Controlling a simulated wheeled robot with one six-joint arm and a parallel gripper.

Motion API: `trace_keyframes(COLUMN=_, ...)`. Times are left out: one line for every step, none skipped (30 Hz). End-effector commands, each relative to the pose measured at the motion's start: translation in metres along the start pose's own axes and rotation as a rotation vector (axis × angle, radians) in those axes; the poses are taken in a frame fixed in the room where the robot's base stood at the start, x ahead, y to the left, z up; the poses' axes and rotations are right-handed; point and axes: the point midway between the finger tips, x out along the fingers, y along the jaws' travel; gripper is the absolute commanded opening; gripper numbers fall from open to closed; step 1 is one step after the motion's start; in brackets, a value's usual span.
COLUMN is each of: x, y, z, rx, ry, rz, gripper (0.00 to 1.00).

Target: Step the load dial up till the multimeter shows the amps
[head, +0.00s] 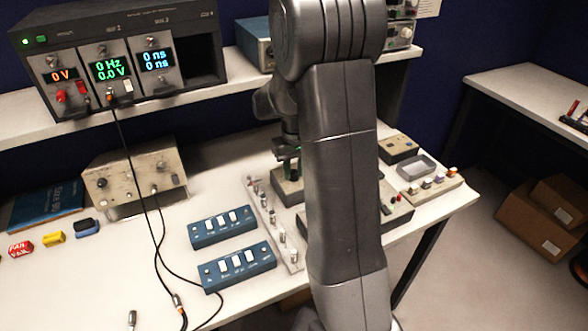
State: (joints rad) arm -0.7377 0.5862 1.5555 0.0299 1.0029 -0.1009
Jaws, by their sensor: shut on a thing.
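My gripper (286,158) points down at a dark-topped box (287,190) on the bench, just left of my arm. It is shut on what seems to be the load dial on that box; the fingers hide the dial and its setting. My arm covers much of the box and what lies behind it. The instrument rack at the upper left has a red display reading 0 V (61,76), a green one reading 0 Hz and 0.0 V (110,69), and a blue one reading 0 ns twice (155,59). I cannot tell which display is the multimeter, and no amps reading is visible.
Two blue switch boxes (223,226) (238,267) and a pale strip of posts (272,222) lie left of my arm. A beige instrument (136,177) stands behind them. Black leads (150,210) cross the bench. A grey tray (417,167) and small boxes sit right of my arm.

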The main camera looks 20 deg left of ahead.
Motion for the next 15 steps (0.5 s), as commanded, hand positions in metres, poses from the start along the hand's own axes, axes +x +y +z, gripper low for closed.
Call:
trace_keyframes(x=-0.0008, y=0.0001, z=-0.0005, rx=0.018, ry=0.003, rz=0.0, gripper=0.04)
trace_keyframes(x=-0.0008, y=0.0001, z=-0.0006, rx=0.027, ry=0.003, rz=0.0, gripper=0.04)
trace_keyframes(x=-0.0009, y=0.0001, z=-0.0006, rx=0.038, ry=0.004, rz=0.0, gripper=0.04)
trace_keyframes(x=-0.0009, y=0.0001, z=-0.0006, rx=0.045, ry=0.004, rz=0.0, gripper=0.04)
trace_keyframes(x=-0.0009, y=0.0001, z=-0.0006, rx=0.051, ry=0.004, rz=0.0, gripper=0.04)
trace_keyframes(x=-0.001, y=0.0001, z=-0.0006, rx=0.057, ry=0.004, rz=0.0, gripper=0.04)
trace_keyframes(x=-0.001, y=0.0001, z=-0.0006, rx=0.061, ry=0.004, rz=0.0, gripper=0.04)
trace_keyframes(x=-0.001, y=0.0001, z=-0.0006, rx=0.065, ry=0.004, rz=0.0, gripper=0.04)
trace_keyframes(x=-0.001, y=0.0001, z=-0.0007, rx=0.068, ry=0.005, rz=0.0, gripper=0.04)
trace_keyframes(x=-0.0011, y=0.0001, z=-0.0007, rx=0.07, ry=0.005, rz=0.0, gripper=0.04)
trace_keyframes(x=-0.0011, y=0.0001, z=-0.0007, rx=0.072, ry=0.005, rz=0.0, gripper=0.04)
trace_keyframes(x=-0.0011, y=0.0001, z=-0.0007, rx=0.073, ry=0.005, rz=0.0, gripper=0.04)
trace_keyframes(x=-0.0011, y=0.0001, z=-0.0007, rx=0.073, ry=0.005, rz=0.0, gripper=0.04)
trace_keyframes(x=-0.0011, y=0.0001, z=-0.0007, rx=0.073, ry=0.005, rz=0.0, gripper=0.04)
trace_keyframes(x=-0.0011, y=0.0001, z=-0.0008, rx=0.073, ry=0.005, rz=0.0, gripper=0.04)
